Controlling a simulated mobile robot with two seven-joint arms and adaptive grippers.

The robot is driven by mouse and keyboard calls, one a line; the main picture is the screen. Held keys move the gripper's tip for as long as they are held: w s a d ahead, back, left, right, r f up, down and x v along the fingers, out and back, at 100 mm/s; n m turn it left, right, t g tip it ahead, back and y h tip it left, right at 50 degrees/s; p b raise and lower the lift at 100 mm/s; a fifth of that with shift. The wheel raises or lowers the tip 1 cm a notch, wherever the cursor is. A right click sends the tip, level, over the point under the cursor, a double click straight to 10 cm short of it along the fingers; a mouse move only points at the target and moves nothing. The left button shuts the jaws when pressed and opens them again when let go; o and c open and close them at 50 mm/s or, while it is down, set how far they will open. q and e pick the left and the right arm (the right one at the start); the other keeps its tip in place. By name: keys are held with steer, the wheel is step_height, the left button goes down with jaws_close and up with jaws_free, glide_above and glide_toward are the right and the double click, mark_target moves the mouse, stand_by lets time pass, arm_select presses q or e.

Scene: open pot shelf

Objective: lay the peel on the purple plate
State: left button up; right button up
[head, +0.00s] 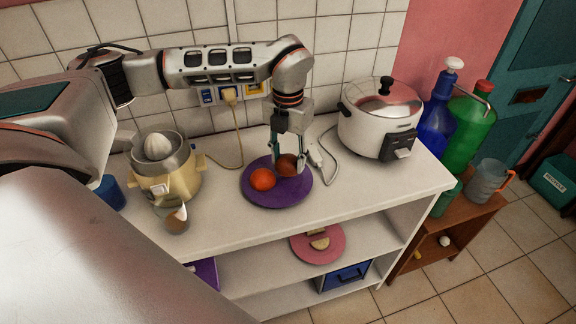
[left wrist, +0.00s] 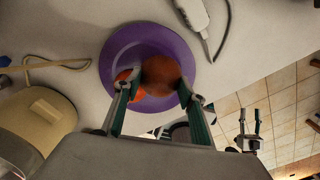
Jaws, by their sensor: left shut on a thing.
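The purple plate (head: 276,198) lies on the white counter top. A round orange-red fruit or peel piece (head: 262,180) rests on its left part. My left gripper (head: 288,164) reaches down over the plate's back right part, shut on a rounded brownish-red peel (head: 292,167). In the left wrist view the peel (left wrist: 161,74) sits between the fingertips (left wrist: 155,90), over the purple plate (left wrist: 145,36), and partly covers the orange-red piece (left wrist: 124,76). I cannot tell whether the held peel touches the plate. My right gripper (left wrist: 249,113) shows in the left wrist view, empty, fingers apart.
A juicer (head: 166,181) and a small cup (head: 176,222) stand left of the plate. A pink plate (head: 310,250) lies on the shelf below. The counter's front strip is clear.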

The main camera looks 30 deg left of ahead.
mark_target(288, 160)
arm_select(q)
steer(key=shift+f, duration=1.5)
steer(key=shift+f, duration=0.2)
steer(key=o, duration=1)
steer(key=shift+o, duration=0.2)
steer(key=shift+r, duration=0.6)
step_height(288, 160, up, 11)
steer(key=shift+r, duration=0.1)
